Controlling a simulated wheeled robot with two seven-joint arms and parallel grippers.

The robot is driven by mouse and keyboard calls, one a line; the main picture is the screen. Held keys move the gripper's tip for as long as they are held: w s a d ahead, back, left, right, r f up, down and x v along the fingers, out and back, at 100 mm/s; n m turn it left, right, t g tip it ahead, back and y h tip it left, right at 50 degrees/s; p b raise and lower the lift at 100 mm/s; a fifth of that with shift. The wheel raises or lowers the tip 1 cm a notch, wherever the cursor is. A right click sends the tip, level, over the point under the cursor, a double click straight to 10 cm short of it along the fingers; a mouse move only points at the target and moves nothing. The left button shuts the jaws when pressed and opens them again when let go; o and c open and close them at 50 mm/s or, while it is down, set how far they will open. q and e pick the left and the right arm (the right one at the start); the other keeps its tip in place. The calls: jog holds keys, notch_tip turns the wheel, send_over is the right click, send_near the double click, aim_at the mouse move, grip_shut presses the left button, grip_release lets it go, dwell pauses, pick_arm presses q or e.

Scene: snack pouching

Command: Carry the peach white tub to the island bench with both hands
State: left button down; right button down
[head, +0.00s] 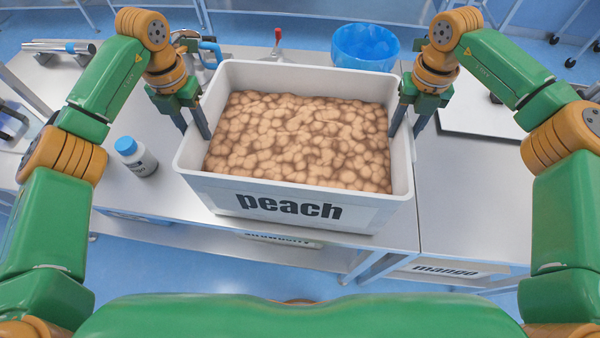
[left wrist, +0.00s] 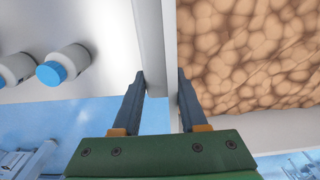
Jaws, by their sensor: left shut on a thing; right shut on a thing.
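The white tub (head: 195,160) labelled "peach" is upright at the near edge of a steel bench, full of brown lumpy contents (head: 300,140). My left gripper (head: 196,130) is shut on the tub's left wall. In the left wrist view its fingers (left wrist: 160,85) stand on either side of the white wall (left wrist: 152,40), one outside and one inside over the contents. My right gripper (head: 405,122) is shut on the tub's right wall. I cannot tell whether the tub's base touches the bench.
A white bottle with a blue cap (head: 136,157) stands on the steel bench (head: 120,200) left of the tub. A blue bowl (head: 365,47) is behind it. A white board (head: 485,118) lies to the right. Tubs labelled "mango" (head: 445,269) and another sit on a lower shelf.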

pick_arm(q)
jog(key=shift+f+b, duration=0.4)
jog(key=shift+f, duration=0.25)
pick_arm(e)
jog(key=shift+f, duration=0.65)
pick_arm(q)
jog(key=c, duration=0.8)
grip_release()
pick_arm(e)
jog(key=c, duration=0.8)
grip_release()
jog(key=shift+d, duration=0.1)
pick_arm(q)
jog(key=o, duration=0.4)
jog(key=shift+s+r, duration=0.15)
jog(key=shift+c, duration=0.2)
pick_arm(e)
jog(key=o, duration=0.4)
jog(key=shift+s+r, duration=0.1)
jog(key=shift+s, duration=0.05)
jog(key=shift+c, duration=0.2)
pick_arm(q)
jog(key=shift+s+r, duration=0.15)
jog(key=shift+s, duration=0.1)
pick_arm(e)
jog(key=shift+s+r, duration=0.15)
jog(key=shift+s, duration=0.1)
